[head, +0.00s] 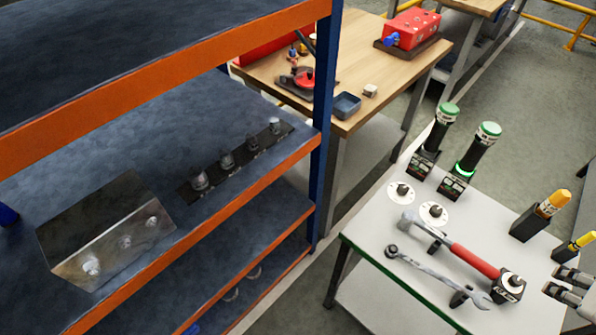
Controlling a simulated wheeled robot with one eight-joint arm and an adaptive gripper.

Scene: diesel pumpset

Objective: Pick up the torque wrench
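A long tool with a red handle and grey shaft (450,250) lies on small black rests on the white-topped table (375,228). Beside it, nearer the front edge, lies a plain grey wrench (435,270) with a ring end and an open end. I cannot tell for sure which of these is the torque wrench. My gripper (557,281) shows only partly at the right edge. Its two grey fingertips are apart with nothing visible between them. It is to the right of both tools, not touching them.
Two black cylinders with green caps (474,150) stand at the table's back. Two round white discs with dark knobs (401,192) sit before them. Yellow-topped tools (552,203) stand in black holders at right. A blue-orange shelf (230,190) stands left; a wooden bench (350,75) is behind.

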